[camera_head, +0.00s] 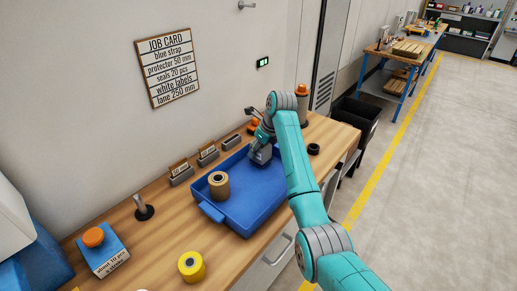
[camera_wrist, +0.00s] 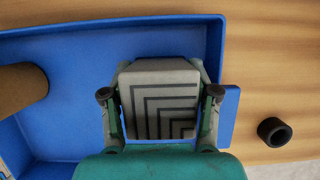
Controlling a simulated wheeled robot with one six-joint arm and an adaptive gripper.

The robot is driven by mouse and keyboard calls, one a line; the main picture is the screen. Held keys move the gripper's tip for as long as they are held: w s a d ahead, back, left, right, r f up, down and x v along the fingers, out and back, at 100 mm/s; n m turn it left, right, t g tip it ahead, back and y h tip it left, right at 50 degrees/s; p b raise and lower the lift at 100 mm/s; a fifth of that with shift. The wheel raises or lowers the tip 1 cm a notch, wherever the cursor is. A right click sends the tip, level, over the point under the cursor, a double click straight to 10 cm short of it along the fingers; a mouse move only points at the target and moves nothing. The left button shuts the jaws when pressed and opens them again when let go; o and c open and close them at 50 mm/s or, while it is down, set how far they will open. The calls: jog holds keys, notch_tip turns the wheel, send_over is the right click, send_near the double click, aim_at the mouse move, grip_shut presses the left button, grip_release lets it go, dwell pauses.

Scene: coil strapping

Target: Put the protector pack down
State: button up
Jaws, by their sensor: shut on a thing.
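The protector pack (camera_wrist: 165,88) is a light grey block with dark nested corner lines on its face. My gripper (camera_wrist: 160,94) is shut on it, with one finger on each side. The blue tray (camera_wrist: 75,52) lies beneath and around it in the wrist view. In the head view, the pack (camera_head: 261,155) is at the far right part of the blue tray (camera_head: 240,212), below my gripper (camera_head: 262,141). I cannot tell whether its underside touches the tray floor.
A brown roll (camera_head: 218,187) stands in the tray, left of the pack. A black ring (camera_head: 313,149) lies on the wooden bench right of the tray. Card holders (camera_head: 208,156) line the wall side. A yellow roll (camera_head: 191,266) stands near the front edge.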

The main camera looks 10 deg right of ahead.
jog(key=o, duration=1.3)
jog(key=shift+f, duration=0.1)
jog(key=shift+o, duration=0.2)
jog(key=v, duration=1.2)
jog(key=shift+r, duration=0.2)
